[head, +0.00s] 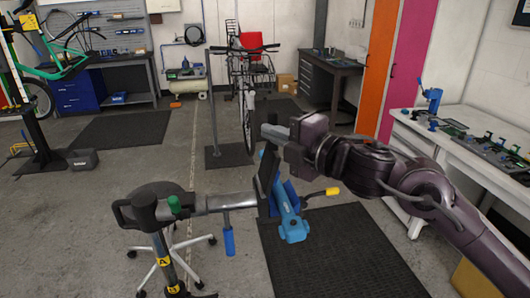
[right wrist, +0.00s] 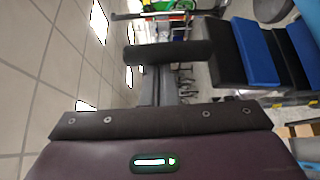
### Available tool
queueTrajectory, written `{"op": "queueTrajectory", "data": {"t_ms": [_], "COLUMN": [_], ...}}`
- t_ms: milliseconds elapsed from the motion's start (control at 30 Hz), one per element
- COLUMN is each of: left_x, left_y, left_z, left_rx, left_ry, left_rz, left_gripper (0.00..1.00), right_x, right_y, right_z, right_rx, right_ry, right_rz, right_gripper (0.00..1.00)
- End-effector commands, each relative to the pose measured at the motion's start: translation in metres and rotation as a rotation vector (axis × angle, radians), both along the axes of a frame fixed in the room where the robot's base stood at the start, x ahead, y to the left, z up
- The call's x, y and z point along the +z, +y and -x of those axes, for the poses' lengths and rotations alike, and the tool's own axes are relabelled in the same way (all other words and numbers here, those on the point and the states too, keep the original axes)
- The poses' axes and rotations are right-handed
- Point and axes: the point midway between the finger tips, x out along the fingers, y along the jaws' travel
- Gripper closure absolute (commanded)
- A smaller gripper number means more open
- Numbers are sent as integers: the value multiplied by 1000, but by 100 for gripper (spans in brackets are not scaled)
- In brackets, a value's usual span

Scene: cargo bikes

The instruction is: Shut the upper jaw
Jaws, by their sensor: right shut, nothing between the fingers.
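The repair stand clamp (head: 290,222) faces me near the middle of the head view, with a blue body and a yellow-ended handle. Its upper jaw (head: 267,172), a dark plate, stands up at a steep angle, apart from the blue lower part. My right gripper (head: 272,132) is shut and empty, just above the top of this plate; I cannot tell whether they touch. In the right wrist view, dark and blue jaw pieces (right wrist: 256,52) stand right of the dark fingers (right wrist: 168,52). My left gripper is not in view.
The stand's post (head: 163,258) and horizontal arm are at the lower left, in front of a wheeled stool (head: 205,238). A white bench (head: 450,150) with tools is on the right. A black mat (head: 330,255) lies under the clamp. A bike stands behind.

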Motion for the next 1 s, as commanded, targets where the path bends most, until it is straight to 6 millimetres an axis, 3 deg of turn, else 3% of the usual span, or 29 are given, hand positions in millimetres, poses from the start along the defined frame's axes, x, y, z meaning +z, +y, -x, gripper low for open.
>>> {"op": "queueTrajectory", "data": {"t_ms": [33, 300, 1000], "left_x": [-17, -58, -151], "left_y": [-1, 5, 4], "left_z": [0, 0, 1], "left_rx": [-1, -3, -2], "left_ry": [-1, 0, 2], "left_rz": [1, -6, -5], "left_gripper": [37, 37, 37], "right_x": [-11, -21, -82], "right_y": [-6, -39, -105], "right_z": [-2, -11, -28], "right_rx": [-1, 0, 1], "right_ry": [13, 79, 252], "right_rz": [-44, -293, -935], "right_gripper": [100, 100, 100]}}
